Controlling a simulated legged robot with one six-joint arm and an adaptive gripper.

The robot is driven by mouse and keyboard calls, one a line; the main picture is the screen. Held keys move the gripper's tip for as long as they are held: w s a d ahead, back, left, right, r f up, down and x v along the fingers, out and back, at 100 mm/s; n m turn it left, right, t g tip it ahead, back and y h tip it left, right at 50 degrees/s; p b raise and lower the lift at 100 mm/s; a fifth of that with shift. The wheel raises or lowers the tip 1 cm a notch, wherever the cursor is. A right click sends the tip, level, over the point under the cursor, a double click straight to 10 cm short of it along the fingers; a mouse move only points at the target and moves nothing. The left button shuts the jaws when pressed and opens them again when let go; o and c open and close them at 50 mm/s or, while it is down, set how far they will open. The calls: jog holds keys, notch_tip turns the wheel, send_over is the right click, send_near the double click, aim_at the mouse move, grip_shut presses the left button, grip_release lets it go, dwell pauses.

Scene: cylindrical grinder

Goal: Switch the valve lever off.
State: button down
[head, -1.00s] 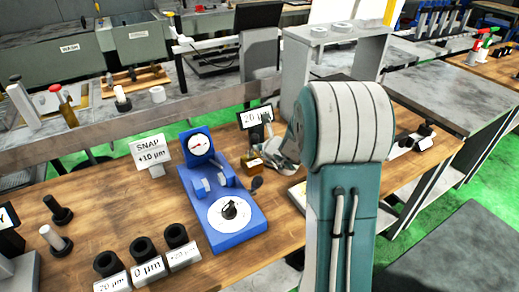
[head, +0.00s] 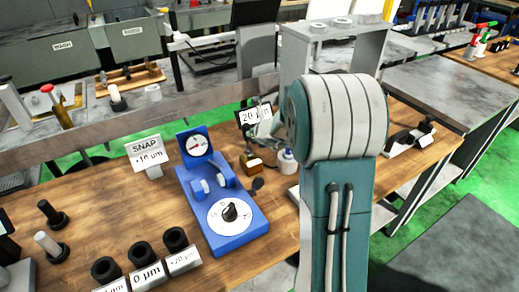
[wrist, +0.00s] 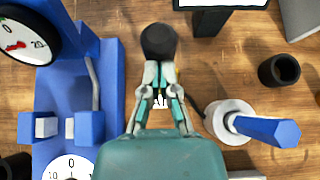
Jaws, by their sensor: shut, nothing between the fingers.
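A blue gauge stand (head: 217,190) with a round dial and a lettered knob (head: 230,211) stands on the wooden bench; part of it shows at left in the wrist view (wrist: 83,100). A dark rounded knob (head: 257,184) sits beside its right edge. Part of my gripper shows in the head view (head: 264,130).
A white round item with a blue hexagonal top (wrist: 268,130) stands right of the block. A small sign (head: 255,115) is behind. Bare wood lies between the stand and the rings.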

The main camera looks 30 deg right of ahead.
aim_at(247, 126)
jog(key=shift+w+a+r, duration=0.1)
jog(key=shift+w, duration=1.85)
